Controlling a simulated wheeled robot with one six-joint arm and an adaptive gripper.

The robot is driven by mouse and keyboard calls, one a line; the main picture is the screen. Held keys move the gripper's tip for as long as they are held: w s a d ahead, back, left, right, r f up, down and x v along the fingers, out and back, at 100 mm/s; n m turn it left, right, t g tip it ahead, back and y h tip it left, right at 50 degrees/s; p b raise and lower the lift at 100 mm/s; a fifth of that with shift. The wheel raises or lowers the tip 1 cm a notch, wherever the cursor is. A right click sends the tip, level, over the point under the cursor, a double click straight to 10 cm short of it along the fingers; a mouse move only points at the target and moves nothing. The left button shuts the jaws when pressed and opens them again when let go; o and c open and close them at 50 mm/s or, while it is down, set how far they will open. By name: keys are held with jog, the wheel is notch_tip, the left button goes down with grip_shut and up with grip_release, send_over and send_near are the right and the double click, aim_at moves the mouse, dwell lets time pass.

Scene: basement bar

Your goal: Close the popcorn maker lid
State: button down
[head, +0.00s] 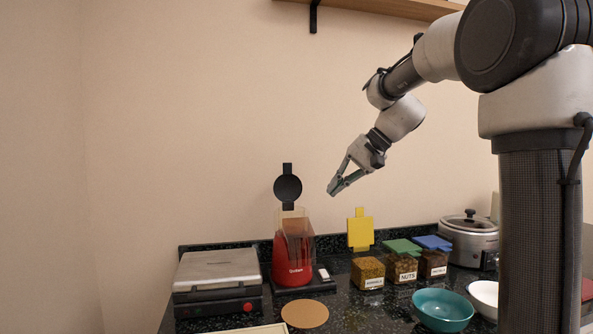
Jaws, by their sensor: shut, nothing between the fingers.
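The popcorn maker (293,261) stands on the dark counter, with a red body and a clear upper part. Its round black lid (287,188) stands upright above the back of the clear part, so it is open. My gripper (331,191) is shut and empty. It hangs in the air to the right of the lid at about the same height in the picture, apart from it. How far it is from the lid in depth is hard to tell.
A grey press-like appliance (217,277) is at left. Labelled jars, one with its yellow lid (360,230) raised, stand at right, near a teal bowl (443,309), a white bowl (484,294) and a slow cooker (468,238). A round brown mat (305,314) lies in front. A shelf (400,8) is above.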

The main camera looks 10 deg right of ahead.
aim_at(288, 182)
jog(key=w+d+y, duration=0.2)
jog(key=w+y, duration=0.1)
jog(key=w, duration=0.7)
jog(key=w+d+r+t+y, duration=0.1)
jog(key=w+d+y, duration=0.15)
jog(key=w, duration=0.65)
jog(key=w+d+y, duration=0.1)
jog(key=w+y, duration=0.3)
jog(key=w, duration=0.6)
jog(key=x, duration=1)
jog(key=shift+s+r, duration=0.15)
jog(key=shift+s, duration=0.85)
jog(key=shift+s+r, duration=0.2)
jog(key=shift+s, duration=0.85)
jog(key=shift+d, duration=0.15)
